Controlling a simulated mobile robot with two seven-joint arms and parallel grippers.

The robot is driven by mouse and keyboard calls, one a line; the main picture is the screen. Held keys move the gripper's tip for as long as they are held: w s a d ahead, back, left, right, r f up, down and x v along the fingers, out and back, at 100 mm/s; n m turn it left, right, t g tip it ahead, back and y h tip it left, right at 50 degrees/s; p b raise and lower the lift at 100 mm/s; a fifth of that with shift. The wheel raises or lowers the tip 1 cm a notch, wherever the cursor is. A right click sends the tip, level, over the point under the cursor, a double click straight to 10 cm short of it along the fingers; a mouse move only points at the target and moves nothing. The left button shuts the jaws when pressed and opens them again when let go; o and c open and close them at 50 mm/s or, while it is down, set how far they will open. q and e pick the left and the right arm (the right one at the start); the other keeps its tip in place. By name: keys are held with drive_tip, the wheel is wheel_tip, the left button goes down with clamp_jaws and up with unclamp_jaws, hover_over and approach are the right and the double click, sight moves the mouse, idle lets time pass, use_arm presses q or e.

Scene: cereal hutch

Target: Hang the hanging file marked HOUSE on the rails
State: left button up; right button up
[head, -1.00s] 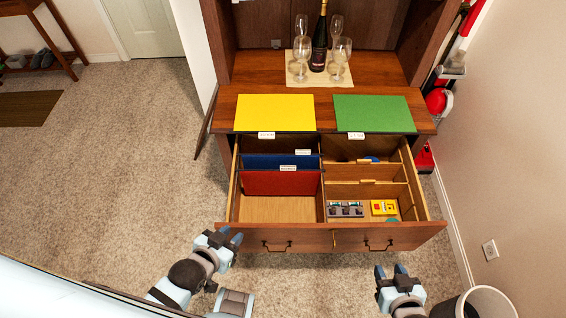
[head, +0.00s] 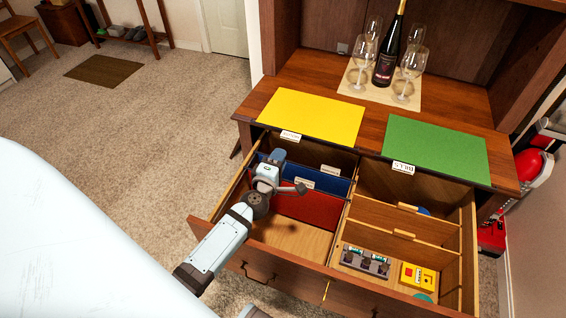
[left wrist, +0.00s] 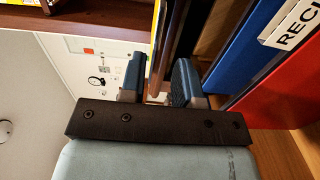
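A yellow hanging file (head: 312,116) and a green hanging file (head: 436,150) lie flat on the hutch counter, their white tabs over its front edge. The yellow tab is too small to read; the green one seems to read BILLS. In the open drawer's left compartment hang a blue file (head: 335,182) and a red file (head: 308,208). My left gripper (head: 284,174) is above the compartment's left side, in front of the counter. In the left wrist view its fingers (left wrist: 160,82) are apart, with a brown edge showing between or behind them.
The drawer front (head: 300,277) stands out over the carpet. Its right compartment has dividers, a grey item (head: 366,262) and a yellow item (head: 418,277). A bottle (head: 388,50) and several glasses stand on a mat behind the files.

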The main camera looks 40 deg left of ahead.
sight(289, 139)
use_arm(q)
drive_tip(key=shift+w+a+r, duration=0.1)
drive_tip(key=shift+w+a, duration=0.05)
drive_tip(key=shift+w, duration=0.25)
drive_tip(key=shift+x, duration=4)
use_arm(e)
drive_tip(key=shift+s+f, duration=0.15)
drive_tip(key=shift+s, duration=0.05)
use_arm(q)
clamp_jaws()
use_arm(e)
drive_tip(key=shift+r, duration=0.2)
